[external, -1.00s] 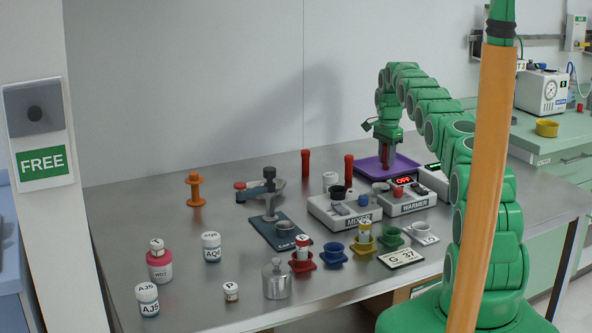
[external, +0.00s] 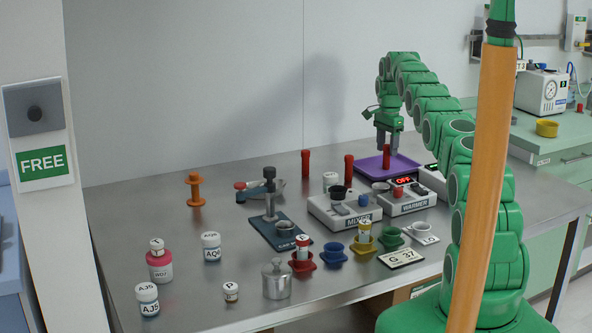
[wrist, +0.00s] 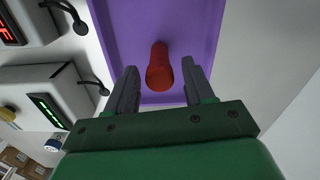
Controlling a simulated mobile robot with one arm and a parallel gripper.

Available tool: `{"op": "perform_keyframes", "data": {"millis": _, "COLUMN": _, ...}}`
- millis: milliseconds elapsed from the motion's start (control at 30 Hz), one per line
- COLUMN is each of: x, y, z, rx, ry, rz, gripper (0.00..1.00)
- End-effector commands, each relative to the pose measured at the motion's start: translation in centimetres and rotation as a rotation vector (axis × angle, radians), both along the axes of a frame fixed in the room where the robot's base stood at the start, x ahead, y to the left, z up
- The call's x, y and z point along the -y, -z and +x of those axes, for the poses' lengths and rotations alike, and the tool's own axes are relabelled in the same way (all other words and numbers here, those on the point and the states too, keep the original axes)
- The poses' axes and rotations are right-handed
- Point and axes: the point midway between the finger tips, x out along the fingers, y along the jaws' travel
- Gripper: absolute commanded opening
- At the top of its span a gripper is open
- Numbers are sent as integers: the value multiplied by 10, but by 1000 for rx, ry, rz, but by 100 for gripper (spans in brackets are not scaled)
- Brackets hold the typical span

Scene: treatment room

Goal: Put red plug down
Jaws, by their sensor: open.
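The red plug (external: 387,157) stands upright on the purple tray (external: 402,165) at the back right of the table. In the wrist view the red plug (wrist: 160,68) shows between and just beyond my fingertips, with the purple tray (wrist: 120,30) around it. My gripper (external: 388,146) is open above the plug, its fingers apart on either side. In the wrist view my gripper (wrist: 160,75) shows a gap between each finger and the plug.
A warmer (external: 408,204) with a red OFF display and a mixer (external: 343,211) stand in front of the tray. Two other red plugs (external: 305,163) (external: 349,167) stand left of it. Coloured cups and jars fill the table's front.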

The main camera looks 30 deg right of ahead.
Motion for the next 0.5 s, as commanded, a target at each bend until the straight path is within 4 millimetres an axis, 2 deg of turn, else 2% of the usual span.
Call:
{"op": "perform_keyframes", "data": {"millis": 100, "x": -1, "y": -18, "z": 1, "rx": 2, "ry": 0, "rz": -1, "gripper": 53}}
{"op": "perform_keyframes", "data": {"millis": 200, "x": 0, "y": -26, "z": 1, "rx": 3, "ry": 1, "rz": -1, "gripper": 53}}
{"op": "perform_keyframes", "data": {"millis": 500, "x": -1, "y": -38, "z": 0, "rx": -1, "ry": 0, "rz": 0, "gripper": 53}}
